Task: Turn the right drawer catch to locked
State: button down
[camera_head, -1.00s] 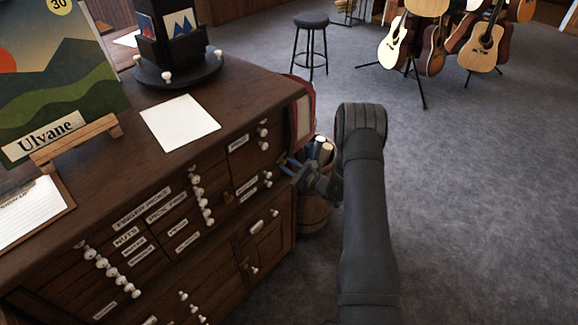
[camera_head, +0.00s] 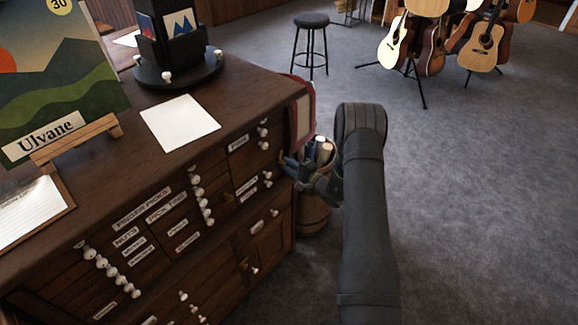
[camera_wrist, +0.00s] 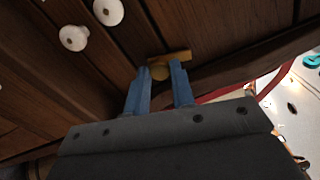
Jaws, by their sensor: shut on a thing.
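The right drawer catch is a small brass turn-piece (camera_wrist: 161,72) on the dark wood cabinet front in the wrist view. Its bar lies nearly crosswise in that picture. My gripper (camera_wrist: 159,72) has its two blue fingertips on either side of the catch's knob, shut on it. In the head view my gripper (camera_head: 287,163) is at the cabinet's right end, and its fingers and wrist hide most of the catch there. Another brass catch (camera_head: 228,197) sits further left on the drawer fronts.
White knobs (camera_wrist: 108,11) stick out close to my fingers. The cabinet top (camera_head: 235,95) carries a white sheet (camera_head: 180,123) and a dark display stand (camera_head: 178,70). A barrel with rolls (camera_head: 313,212) stands beside the cabinet, close to my arm. Open carpet lies to the right.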

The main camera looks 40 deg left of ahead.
jog(key=shift+n, duration=1.3)
jog(key=c, duration=1.3)
grip_release()
jog(key=shift+o, duration=0.2)
jog(key=d, duration=1.7)
jog(key=shift+d, duration=0.2)
